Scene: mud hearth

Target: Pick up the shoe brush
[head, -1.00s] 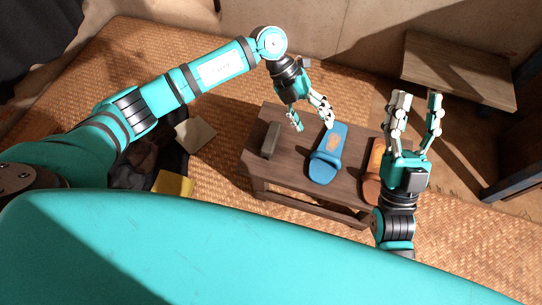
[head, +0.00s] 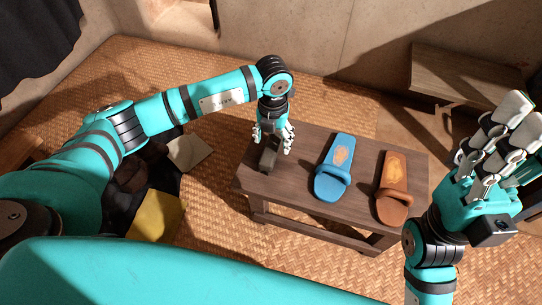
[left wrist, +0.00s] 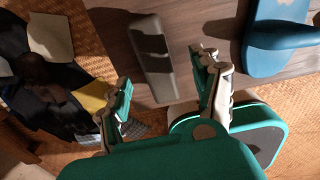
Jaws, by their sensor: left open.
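The shoe brush, a small grey-brown block with dark shadow across it, lies on the wooden bench's left end in the head view (head: 267,162). It also shows in the left wrist view (left wrist: 151,50). My left gripper (head: 273,145) is open and points down over the brush's far part in the head view. In the left wrist view the two fingers stand apart (left wrist: 165,76), with the brush beyond and between them; I cannot tell whether they touch it. My right gripper (head: 500,140) is raised at the right with its fingers apart, holding nothing visible.
A blue slipper (head: 331,180) and an orange-brown slipper (head: 391,200) lie on the bench (head: 300,205) right of the brush. A yellow item (head: 156,215) and a pale flat item (head: 189,152) lie left on the woven mat. Another low wooden table (head: 465,75) stands at the back right.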

